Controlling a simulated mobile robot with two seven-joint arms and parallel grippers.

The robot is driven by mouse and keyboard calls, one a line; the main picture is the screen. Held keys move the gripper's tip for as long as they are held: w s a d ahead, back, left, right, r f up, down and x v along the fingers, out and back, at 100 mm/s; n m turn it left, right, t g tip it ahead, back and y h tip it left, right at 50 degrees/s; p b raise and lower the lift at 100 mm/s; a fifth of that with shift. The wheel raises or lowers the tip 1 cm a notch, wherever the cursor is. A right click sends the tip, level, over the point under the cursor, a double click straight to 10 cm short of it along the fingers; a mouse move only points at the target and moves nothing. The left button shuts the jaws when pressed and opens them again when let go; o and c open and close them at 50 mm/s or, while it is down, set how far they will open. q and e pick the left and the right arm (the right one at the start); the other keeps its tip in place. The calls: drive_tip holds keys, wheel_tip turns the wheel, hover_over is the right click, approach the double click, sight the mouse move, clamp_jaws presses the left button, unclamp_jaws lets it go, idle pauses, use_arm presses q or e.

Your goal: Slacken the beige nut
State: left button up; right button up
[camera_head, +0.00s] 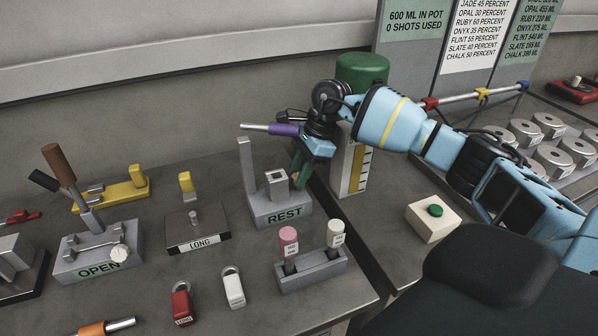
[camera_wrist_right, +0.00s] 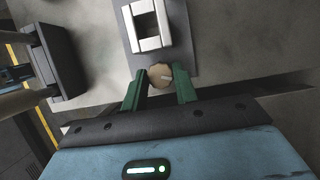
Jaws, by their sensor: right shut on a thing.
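A round beige nut (camera_wrist_right: 160,75) with a pale mark on its face shows in the right wrist view, at the near end of a grey fixture plate (camera_wrist_right: 189,62). My right gripper (camera_wrist_right: 160,84) is shut on it, with a green finger on each side. In the head view, my right gripper (camera_head: 299,171) reaches down at the back right side of the grey fixture labelled REST (camera_head: 272,217). The gripper hides the nut there. My left gripper is not in view.
A purple-handled rod (camera_head: 284,130) lies beside my right wrist. A green-topped container (camera_head: 362,68) stands close behind. A block labelled OPEN (camera_head: 90,262), one labelled LONG (camera_head: 199,241) and a two-peg holder (camera_head: 311,271) stand nearby. A green-button box (camera_head: 434,221) is right.

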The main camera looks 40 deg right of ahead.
drive_tip(key=o, duration=1)
drive_tip(key=shift+c, duration=0.2)
drive_tip(key=shift+r, duration=0.1)
drive_tip(key=v, duration=0.7)
drive_tip(key=shift+d+r+b, duration=0.2)
drive_tip(key=shift+r+b, duration=0.1)
drive_tip(key=shift+s, duration=0.1)
